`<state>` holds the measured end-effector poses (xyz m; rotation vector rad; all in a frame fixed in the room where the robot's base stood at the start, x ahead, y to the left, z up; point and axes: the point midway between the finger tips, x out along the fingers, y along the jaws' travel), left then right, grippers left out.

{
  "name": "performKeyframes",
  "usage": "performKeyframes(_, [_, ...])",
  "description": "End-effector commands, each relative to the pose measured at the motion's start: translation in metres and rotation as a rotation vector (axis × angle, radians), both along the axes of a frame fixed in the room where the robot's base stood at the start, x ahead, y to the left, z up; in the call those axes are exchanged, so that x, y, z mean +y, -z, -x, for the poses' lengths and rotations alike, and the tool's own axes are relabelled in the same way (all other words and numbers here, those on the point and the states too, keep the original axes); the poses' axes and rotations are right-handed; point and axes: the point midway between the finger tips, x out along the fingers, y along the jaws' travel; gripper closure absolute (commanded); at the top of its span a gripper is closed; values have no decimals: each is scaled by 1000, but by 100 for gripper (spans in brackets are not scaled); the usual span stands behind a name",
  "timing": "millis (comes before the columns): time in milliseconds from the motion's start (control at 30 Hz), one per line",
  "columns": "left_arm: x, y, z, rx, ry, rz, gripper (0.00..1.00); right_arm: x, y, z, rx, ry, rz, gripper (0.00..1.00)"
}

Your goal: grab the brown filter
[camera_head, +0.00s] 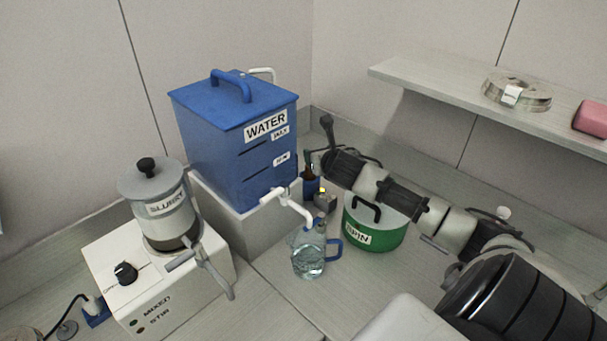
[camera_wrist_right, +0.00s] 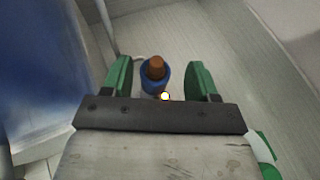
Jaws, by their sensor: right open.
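The brown filter (camera_wrist_right: 156,66) stands upright in a blue holder (camera_wrist_right: 150,84) in the right wrist view, between the green fingers and apart from both. My right gripper (camera_wrist_right: 160,78) is open, with one finger on each side of the filter. In the head view, a small brown piece (camera_head: 310,172) shows above a blue base (camera_head: 311,188), beside my right gripper (camera_head: 318,160), whose fingers are hard to make out there. My left gripper is not in view.
The blue WATER tank (camera_head: 222,155) on its white stand is close left of the gripper. A green SPIN pot (camera_head: 385,238) lies under my right arm. A glass jug (camera_head: 308,256) stands below the tap. A SLURRY pot (camera_head: 160,200) is at left; a shelf (camera_head: 440,85) is upper right.

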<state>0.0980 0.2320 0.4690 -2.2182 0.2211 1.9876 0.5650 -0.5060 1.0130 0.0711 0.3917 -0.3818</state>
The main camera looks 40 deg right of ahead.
Motion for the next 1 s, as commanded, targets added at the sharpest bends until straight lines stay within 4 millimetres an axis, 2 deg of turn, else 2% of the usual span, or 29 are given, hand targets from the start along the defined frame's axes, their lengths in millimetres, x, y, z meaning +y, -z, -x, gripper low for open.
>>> performKeyframes(400, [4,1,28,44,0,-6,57,1,83,1,4,3,-7,41])
performKeyframes(567, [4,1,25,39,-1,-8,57,-5,84,-13,1,2,-3,41])
performKeyframes(800, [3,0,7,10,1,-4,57,-10,89,-24,1,2,-3,41])
performKeyframes(1000, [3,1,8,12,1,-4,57,-18,99,-46,1,3,-5,41])
